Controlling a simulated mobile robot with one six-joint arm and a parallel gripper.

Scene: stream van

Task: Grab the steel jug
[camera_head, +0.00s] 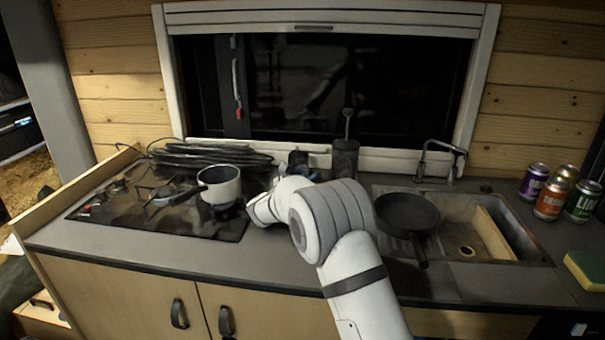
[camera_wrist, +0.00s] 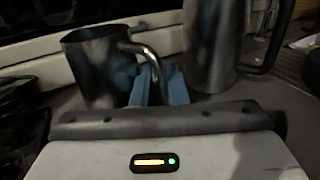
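The steel jug (camera_wrist: 92,68) stands upright on the left in the wrist view, its curved handle towards me. The jug appears to rest on the counter.
A plunger pot (camera_head: 345,158) stands close right of the jug. A white saucepan (camera_head: 219,184) sits on the stove at left. A dark frying pan (camera_head: 406,214) lies by the sink (camera_head: 462,250). Several cans (camera_head: 551,200) and a sponge (camera_head: 586,272) are far right.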

